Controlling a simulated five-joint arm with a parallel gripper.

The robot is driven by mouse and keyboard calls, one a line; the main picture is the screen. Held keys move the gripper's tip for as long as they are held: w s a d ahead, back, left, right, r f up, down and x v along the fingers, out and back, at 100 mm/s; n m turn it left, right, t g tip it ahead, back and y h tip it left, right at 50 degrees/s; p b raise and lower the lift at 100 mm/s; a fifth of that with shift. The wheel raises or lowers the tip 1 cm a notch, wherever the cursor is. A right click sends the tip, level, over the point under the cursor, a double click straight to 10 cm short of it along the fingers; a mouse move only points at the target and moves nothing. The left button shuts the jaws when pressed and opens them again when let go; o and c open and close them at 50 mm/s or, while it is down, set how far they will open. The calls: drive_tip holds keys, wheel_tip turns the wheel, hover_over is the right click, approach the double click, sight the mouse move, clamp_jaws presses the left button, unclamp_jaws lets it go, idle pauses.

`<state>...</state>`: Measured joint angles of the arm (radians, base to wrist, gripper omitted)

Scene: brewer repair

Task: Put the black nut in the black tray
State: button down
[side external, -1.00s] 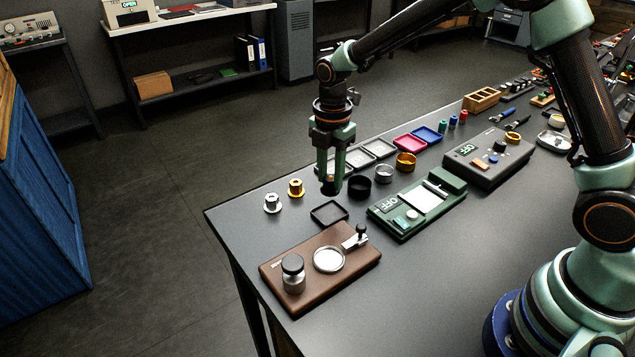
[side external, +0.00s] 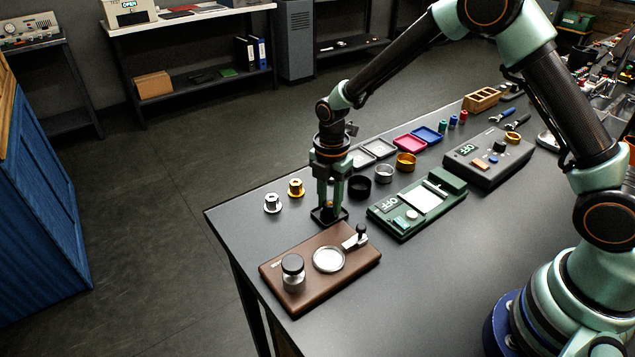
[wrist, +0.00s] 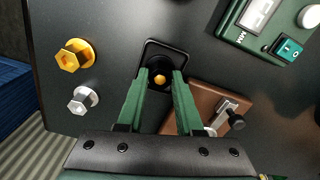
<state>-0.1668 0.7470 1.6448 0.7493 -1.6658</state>
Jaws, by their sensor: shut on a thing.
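The black nut (wrist: 153,68) is a dark round piece with a small yellow-orange centre in the wrist view. My gripper (wrist: 160,80) is shut on it, one green finger on each side. The square black tray (wrist: 165,42) is directly under and around the nut. In the side view my gripper (side external: 329,208) points straight down with its fingertips at the tray (side external: 345,215). There the nut is mostly hidden by the fingers. I cannot tell whether it touches the tray floor.
A gold nut (side external: 295,188) and a silver nut (side external: 272,203) stand left of the tray. A brown board (side external: 335,284) lies in front. A black ring (side external: 359,188) and a green scale-like device (side external: 418,208) are to the right.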

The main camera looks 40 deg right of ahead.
sight(330, 203)
drive_tip(key=c, duration=0.6)
unclamp_jaws()
drive_tip(key=shift+o, duration=0.2)
wheel_tip(330, 203, up, 12)
drive_tip(key=s+d+r+m+t, duration=0.3)
drive_tip(key=s+d+r+m, duration=0.1)
drive_tip(key=s+r+m, duration=0.4)
drive_tip(key=s+d+r+m+t, duration=0.2)
drive_tip(key=s+m, duration=0.6)
drive_tip(key=m, duration=0.5)
drive_tip(key=shift+s+d+r+t, duration=0.3)
drive_tip(key=shift+d+r, duration=0.25)
drive_tip(key=shift+d, duration=0.25)
